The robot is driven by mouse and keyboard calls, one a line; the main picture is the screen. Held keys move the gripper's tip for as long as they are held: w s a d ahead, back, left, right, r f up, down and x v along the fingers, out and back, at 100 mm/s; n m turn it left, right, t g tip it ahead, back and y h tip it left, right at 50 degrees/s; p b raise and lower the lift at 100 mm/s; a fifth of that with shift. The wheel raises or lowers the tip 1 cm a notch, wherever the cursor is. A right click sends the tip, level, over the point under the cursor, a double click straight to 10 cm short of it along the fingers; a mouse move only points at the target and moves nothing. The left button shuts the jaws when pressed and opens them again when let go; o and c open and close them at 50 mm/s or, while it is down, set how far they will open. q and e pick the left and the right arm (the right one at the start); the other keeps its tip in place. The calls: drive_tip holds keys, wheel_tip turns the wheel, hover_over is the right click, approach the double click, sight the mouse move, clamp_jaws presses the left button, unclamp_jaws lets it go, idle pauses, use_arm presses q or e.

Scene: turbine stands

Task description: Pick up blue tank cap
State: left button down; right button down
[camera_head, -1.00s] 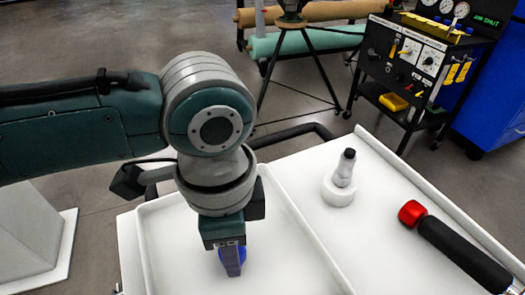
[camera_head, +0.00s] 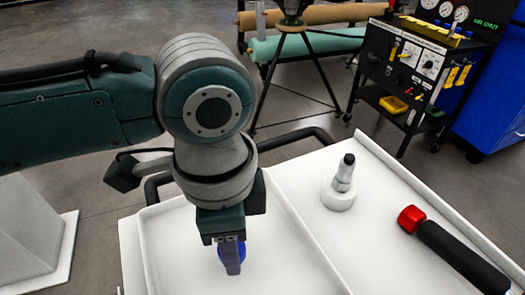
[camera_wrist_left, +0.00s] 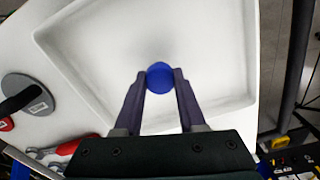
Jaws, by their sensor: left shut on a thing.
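The blue tank cap (camera_wrist_left: 160,77) is round and sits between the fingertips of my left gripper (camera_wrist_left: 160,82) in the left wrist view. Both fingers touch its sides, and the gripper is shut on it. In the head view the left gripper (camera_head: 232,258) points down over the white tray, and the blue cap (camera_head: 240,250) shows partly behind the fingers. I cannot tell whether the cap still touches the tray floor. My right gripper is not in view.
The white tray (camera_head: 290,215) has raised rims and is otherwise empty. A dark gauge cart (camera_head: 420,65) stands behind.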

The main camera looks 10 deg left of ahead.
use_arm(q)
wheel_tip(320, 180, up, 18)
drive_tip(key=p, duration=0.3)
drive_tip(key=c, duration=1.1)
unclamp_jaws()
clamp_jaws()
